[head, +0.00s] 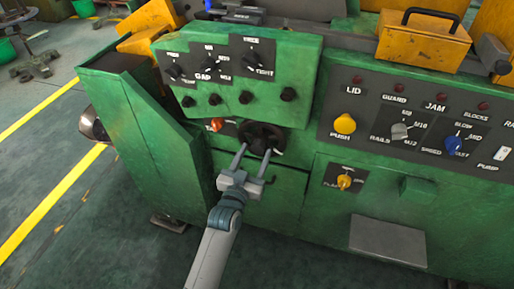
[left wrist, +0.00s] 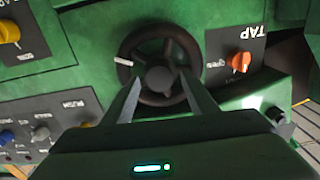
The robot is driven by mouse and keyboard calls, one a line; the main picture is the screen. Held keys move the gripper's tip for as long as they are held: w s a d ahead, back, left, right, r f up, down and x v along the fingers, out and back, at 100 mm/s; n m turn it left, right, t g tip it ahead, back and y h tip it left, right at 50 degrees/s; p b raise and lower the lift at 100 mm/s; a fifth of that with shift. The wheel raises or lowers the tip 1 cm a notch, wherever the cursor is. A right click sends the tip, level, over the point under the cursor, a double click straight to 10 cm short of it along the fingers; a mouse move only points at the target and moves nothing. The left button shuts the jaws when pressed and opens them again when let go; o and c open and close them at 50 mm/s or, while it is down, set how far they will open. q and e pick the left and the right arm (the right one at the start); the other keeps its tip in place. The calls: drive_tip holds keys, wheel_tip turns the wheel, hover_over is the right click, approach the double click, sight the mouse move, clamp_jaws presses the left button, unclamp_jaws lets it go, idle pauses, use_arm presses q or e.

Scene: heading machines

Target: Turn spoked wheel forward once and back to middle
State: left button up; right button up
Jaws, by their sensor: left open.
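The dark spoked wheel (head: 262,137) sits on the green machine front, below the knob panel. It shows large in the left wrist view (left wrist: 160,62), with a round hub and a white mark on its rim at the left. My left gripper (head: 252,153) is open, with its two fingers pointing at the wheel. In the left wrist view its fingertips (left wrist: 159,80) lie over the wheel's spokes, one on each side of the hub. I cannot tell whether they touch the wheel. My right gripper is not in view.
An orange tap knob (head: 216,124) sits close beside the wheel. A yellow knob (head: 345,182) is to the right and lower. A gap panel (head: 215,65) with several knobs is above. The floor (head: 110,225) at the left is clear.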

use_arm(q)
drive_tip(key=shift+x, duration=1.3)
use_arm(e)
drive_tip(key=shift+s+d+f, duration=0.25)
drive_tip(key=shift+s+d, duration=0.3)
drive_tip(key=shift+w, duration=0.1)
use_arm(q)
clamp_jaws()
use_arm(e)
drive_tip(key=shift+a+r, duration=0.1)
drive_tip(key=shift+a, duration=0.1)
